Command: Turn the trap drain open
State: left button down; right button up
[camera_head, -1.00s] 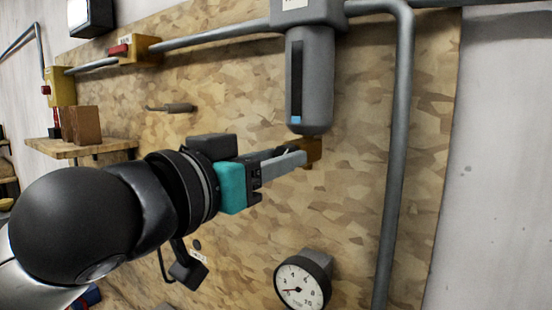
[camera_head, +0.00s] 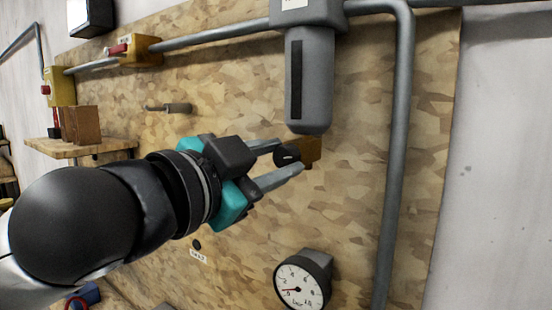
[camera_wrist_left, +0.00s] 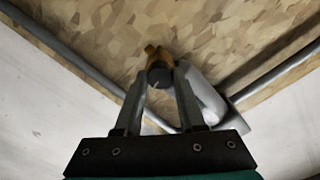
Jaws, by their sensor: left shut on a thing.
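The grey trap (camera_head: 309,85) hangs on the pipe along the board, with a dark, vertical sight slot showing no blue. Below it is a brass drain body (camera_head: 311,150) with a round black knob (camera_head: 287,155) bearing a pale mark. My left gripper (camera_head: 290,156) is shut on the black knob, one finger above it and one below. In the left wrist view the knob (camera_wrist_left: 160,76) sits between the two fingertips, in front of the brass body (camera_wrist_left: 156,55); the trap (camera_wrist_left: 204,100) lies behind the right finger. My right gripper is not in view.
A round gauge (camera_head: 302,281) is low on the board, below my gripper. A grey pipe (camera_head: 397,160) runs down on the right. A small wooden shelf (camera_head: 80,149) and a handle (camera_head: 178,108) are on the left. The board between is clear.

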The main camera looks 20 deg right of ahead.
pick_arm(q)
jog(key=shift+m, duration=1.2)
jog(key=c, duration=0.5)
grip_release()
jog(key=shift+s+a, duration=0.1)
jog(key=b+v, duration=0.8)
jog(key=v, duration=0.7)
jog(key=shift+b, duration=0.3)
